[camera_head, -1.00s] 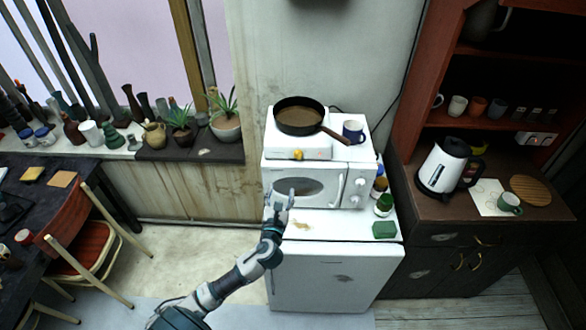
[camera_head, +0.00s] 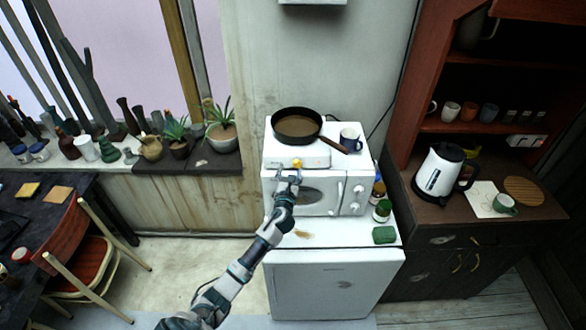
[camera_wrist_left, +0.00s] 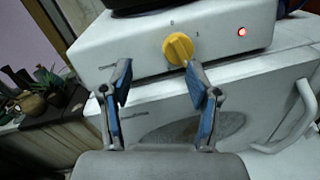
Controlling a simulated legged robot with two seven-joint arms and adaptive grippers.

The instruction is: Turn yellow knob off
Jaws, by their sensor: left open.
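The yellow knob (camera_head: 297,163) is on the front of the white hot plate (camera_head: 318,157), which stands on the microwave. In the left wrist view the knob (camera_wrist_left: 178,48) sits ahead of the fingers, above and between them, nearer the right finger. A red light (camera_wrist_left: 242,32) glows to the right of the knob. My left gripper (camera_head: 289,178) is open and empty, just below and in front of the knob. Its two blue-padded fingers (camera_wrist_left: 163,90) are spread in the left wrist view and do not close on the knob. My right gripper is not in view.
A pan (camera_head: 297,125) sits on the hot plate, its handle pointing right. A dark blue mug (camera_head: 350,140) stands beside it. The microwave (camera_head: 325,193) is on a white fridge (camera_head: 335,280). Bottles and a green block (camera_head: 384,235) are at the right.

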